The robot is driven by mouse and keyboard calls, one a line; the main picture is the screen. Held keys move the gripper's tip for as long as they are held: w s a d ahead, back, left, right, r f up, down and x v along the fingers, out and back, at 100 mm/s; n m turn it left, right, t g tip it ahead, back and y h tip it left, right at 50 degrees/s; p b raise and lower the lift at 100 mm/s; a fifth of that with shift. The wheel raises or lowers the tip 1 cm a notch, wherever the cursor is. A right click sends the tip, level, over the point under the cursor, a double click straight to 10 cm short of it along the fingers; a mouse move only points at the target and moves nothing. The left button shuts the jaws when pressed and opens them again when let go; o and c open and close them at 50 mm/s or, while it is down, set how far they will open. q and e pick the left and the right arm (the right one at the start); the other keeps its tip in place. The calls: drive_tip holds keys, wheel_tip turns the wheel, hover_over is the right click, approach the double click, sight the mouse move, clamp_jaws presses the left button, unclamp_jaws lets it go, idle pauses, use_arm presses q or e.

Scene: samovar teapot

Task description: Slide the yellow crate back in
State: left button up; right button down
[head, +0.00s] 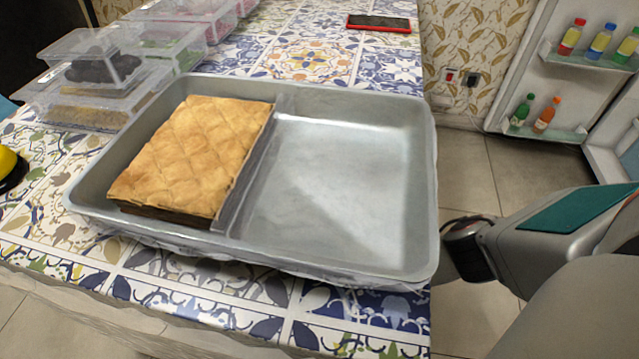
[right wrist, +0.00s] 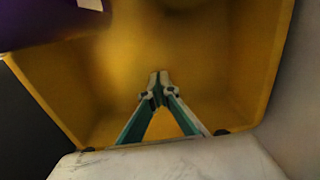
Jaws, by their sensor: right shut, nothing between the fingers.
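The yellow crate (right wrist: 215,50) fills most of the right wrist view, with its yellow walls around a broad, blurred yellow surface. My right gripper (right wrist: 160,80) is shut with nothing between its fingers. Its tips point at the crate's yellow surface, and I cannot tell whether they touch it. In the head view the crate is not seen. There my right arm comes in from the right and reaches down beside the table's right edge, its gripper hidden. My left gripper is not in view.
A large metal tray (head: 335,190) with a baked slab (head: 195,155) stands on the tiled-pattern table (head: 190,290). Clear plastic boxes (head: 90,100) are at the back left, a red-edged phone (head: 378,23) at the back. An open fridge with bottles (head: 545,115) is at right.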

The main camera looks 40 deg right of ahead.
drive_tip(key=w, duration=0.1)
drive_tip(key=w+a, duration=0.1)
drive_tip(key=a+b, duration=0.1)
drive_tip(key=shift+w+a+r, duration=0.2)
drive_tip(key=shift+w+r, duration=0.05)
drive_tip(key=shift+w, duration=0.15)
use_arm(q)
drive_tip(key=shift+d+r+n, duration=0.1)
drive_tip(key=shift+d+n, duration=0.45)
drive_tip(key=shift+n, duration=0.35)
use_arm(e)
drive_tip(key=shift+w+r, duration=0.1)
drive_tip(key=shift+w, duration=0.05)
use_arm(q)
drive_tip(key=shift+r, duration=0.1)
